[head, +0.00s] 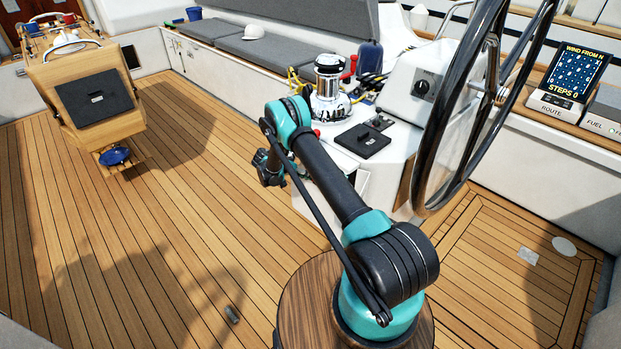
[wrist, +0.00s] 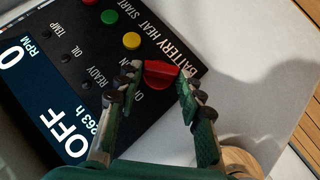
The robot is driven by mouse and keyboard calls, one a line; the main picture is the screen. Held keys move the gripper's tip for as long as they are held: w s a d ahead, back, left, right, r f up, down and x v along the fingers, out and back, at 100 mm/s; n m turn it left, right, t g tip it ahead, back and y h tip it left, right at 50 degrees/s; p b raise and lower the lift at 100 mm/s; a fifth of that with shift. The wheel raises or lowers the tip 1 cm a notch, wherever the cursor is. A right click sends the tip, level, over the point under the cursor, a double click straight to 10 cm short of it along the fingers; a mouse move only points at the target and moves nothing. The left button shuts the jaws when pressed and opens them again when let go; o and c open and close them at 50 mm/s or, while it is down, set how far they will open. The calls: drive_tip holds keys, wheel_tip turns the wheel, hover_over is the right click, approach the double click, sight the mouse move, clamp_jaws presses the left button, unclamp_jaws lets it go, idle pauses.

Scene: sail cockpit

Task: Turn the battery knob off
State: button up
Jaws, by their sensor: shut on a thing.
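The battery knob (wrist: 161,74) is red and sits on a black panel (wrist: 86,100) in the wrist view, under the word BATTERY. A word ending in N is beside it, and an O shows near my left finger, the rest covered. My gripper (wrist: 153,88) has one green-and-black finger on each side of the knob and is shut on it. The exact contact at the fingertips is hard to see.
Yellow (wrist: 132,40) and green (wrist: 110,17) buttons sit close to the knob. The panel's screen (wrist: 40,105) reads OFF and 0 RPM. In the head view, a steering wheel (head: 437,120) and a chrome winch (head: 329,88) stand near my arm. The deck (head: 160,220) at left is open.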

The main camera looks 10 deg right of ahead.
drive_tip(key=o, duration=1.2)
drive_tip(key=shift+c, duration=0.2)
drive_tip(key=shift+a, duration=0.1)
drive_tip(key=v, duration=1.2)
